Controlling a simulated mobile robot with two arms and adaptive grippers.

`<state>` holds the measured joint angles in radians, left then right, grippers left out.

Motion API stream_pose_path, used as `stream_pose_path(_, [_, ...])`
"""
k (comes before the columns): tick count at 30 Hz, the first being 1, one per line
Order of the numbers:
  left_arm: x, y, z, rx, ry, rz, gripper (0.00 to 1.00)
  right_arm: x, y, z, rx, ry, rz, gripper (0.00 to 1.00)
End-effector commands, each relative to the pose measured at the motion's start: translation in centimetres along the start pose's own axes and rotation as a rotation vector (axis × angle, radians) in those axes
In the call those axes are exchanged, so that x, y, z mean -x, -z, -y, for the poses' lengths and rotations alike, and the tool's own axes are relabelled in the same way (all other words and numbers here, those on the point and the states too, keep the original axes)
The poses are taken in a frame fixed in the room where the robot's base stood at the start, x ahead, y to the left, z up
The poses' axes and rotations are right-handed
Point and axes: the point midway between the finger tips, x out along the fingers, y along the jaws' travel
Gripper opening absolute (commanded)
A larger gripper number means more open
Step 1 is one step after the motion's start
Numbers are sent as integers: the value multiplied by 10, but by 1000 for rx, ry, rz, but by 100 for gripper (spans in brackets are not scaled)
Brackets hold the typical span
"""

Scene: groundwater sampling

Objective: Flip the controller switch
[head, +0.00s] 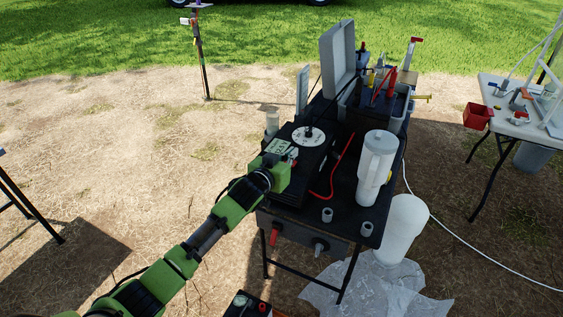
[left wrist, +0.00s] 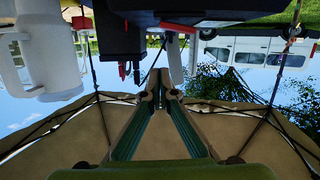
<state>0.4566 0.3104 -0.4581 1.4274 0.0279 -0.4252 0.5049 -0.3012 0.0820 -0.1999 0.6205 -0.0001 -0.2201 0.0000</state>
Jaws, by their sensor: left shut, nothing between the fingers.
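The black controller box (head: 290,185) lies on the dark table, with a round white disc (head: 308,136) on its top. My left gripper (head: 287,158) reaches in from the lower left and is over the left part of the controller. In the left wrist view, which is upside down, its two fingers (left wrist: 161,82) meet at the tips with nothing between them. A small pale piece with a red spot shows beside the fingertips in the head view; I cannot tell whether it is the switch. Contact is unclear. My right gripper is not in view.
An open grey case (head: 338,55) stands behind. A white table (head: 500,95) is at the right; bare ground lies left.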

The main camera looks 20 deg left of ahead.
Motion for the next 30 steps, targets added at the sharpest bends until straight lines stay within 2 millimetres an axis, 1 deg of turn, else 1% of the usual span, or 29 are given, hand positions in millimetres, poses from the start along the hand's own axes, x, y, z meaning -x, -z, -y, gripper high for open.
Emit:
stream_pose_path(1, [8,-6,0,-1,1,5,0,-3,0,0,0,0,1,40])
stream_pose_path(9, [50,-5,-2,-1,1,2,0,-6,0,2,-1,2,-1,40])
stream_pose_path(15, [75,-5,-4,-1,1,3,0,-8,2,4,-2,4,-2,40])
stream_pose_path(21, [86,-4,-5,-1,0,2,0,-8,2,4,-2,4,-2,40])
stream_pose_path(30, [87,-4,-5,-1,1,2,0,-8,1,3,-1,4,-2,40])
